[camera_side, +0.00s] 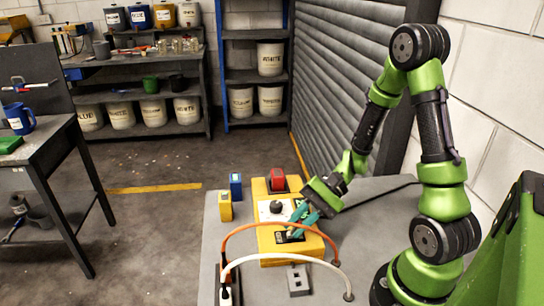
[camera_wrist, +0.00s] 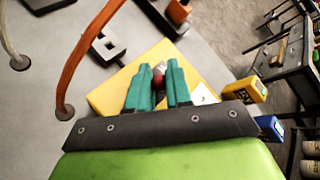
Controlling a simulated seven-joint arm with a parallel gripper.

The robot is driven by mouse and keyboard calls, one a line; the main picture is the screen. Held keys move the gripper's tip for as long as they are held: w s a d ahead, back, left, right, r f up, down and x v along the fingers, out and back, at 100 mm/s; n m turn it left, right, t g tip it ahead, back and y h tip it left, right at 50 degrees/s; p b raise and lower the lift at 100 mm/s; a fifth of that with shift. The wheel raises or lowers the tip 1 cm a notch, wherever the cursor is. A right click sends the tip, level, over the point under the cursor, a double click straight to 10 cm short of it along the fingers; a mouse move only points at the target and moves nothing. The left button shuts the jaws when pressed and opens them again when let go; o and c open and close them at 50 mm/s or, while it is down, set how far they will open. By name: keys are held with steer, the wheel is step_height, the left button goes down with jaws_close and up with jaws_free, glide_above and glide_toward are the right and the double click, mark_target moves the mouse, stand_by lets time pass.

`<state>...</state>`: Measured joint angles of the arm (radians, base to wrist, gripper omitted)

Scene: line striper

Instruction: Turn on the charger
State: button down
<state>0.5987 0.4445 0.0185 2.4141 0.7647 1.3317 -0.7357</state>
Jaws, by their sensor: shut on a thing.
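The charger appears to be the yellow box (camera_side: 268,240) on the grey table, with a black knob (camera_side: 276,207) on a white dial plate. The box also shows in the wrist view (camera_wrist: 120,90). My gripper (camera_side: 298,222) reaches down to the front part of the box, over a dark panel (camera_side: 288,237). Its teal fingers (camera_wrist: 158,85) are close together around a small part with a reddish and a grey spot (camera_wrist: 158,76). This looks like a small switch, mostly hidden by the fingers. I cannot tell its position.
An orange cable (camera_side: 250,225) and a white cable (camera_side: 290,259) arch over the table close to my gripper. A small yellow device (camera_side: 225,206) and a blue one (camera_side: 236,186) stand at left. A grey bracket (camera_side: 298,280) lies in front.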

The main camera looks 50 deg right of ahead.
steer(key=shift+s, duration=0.1)
steer(key=c, duration=1.1)
jaws_free()
steer(key=v, duration=1.6)
steer(key=shift+d, duration=0.4)
steer(key=shift+r, duration=0.1)
